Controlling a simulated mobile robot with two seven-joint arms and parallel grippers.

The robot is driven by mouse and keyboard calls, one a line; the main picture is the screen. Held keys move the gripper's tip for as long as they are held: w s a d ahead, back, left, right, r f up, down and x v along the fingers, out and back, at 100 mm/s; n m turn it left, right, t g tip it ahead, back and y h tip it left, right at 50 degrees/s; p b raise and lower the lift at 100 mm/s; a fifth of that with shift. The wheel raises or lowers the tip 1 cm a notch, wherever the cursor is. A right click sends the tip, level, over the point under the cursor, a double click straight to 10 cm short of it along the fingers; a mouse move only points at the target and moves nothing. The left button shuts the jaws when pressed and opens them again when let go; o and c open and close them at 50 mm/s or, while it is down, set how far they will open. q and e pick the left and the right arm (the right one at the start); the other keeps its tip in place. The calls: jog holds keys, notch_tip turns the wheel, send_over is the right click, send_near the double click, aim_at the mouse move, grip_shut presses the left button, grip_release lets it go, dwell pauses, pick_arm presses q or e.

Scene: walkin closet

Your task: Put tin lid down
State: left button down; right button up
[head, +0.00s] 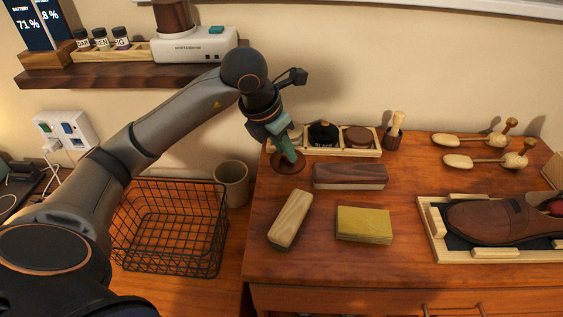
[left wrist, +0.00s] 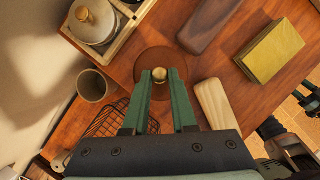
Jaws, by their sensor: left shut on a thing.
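The tin lid is a dark brown disc (head: 287,164) with a small pale round knob, low over the left rear part of the wooden dresser top. My left gripper (head: 293,153) points down and is shut on the lid's knob. In the left wrist view the knob (left wrist: 160,75) sits between the two green fingertips, and the brown disc (left wrist: 150,62) spreads beyond them. I cannot tell whether the disc touches the wood. A wooden tray (head: 340,153) behind it holds a dark tin (head: 323,134) and a brown round tin (head: 358,136).
A dark-backed brush (head: 350,176), a pale wooden brush (head: 290,220) and a yellow block (head: 364,224) lie close by. A shoe (head: 490,222) sits in a tray at right. A wire basket (head: 170,225) and a cup (head: 232,183) stand at lower left.

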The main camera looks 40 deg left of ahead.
aim_at(279, 157)
pick_arm(q)
jog(key=shift+w+a+f, duration=0.35)
jog(key=shift+a+f, duration=0.15)
jog(key=shift+f, duration=0.2)
jog(key=f, duration=0.4)
jog(key=shift+w+a, duration=0.25)
jog(key=shift+a, duration=0.1)
jog(key=shift+f+b, duration=0.2)
jog(key=shift+b, duration=0.1)
jog(key=c, duration=0.7)
grip_release()
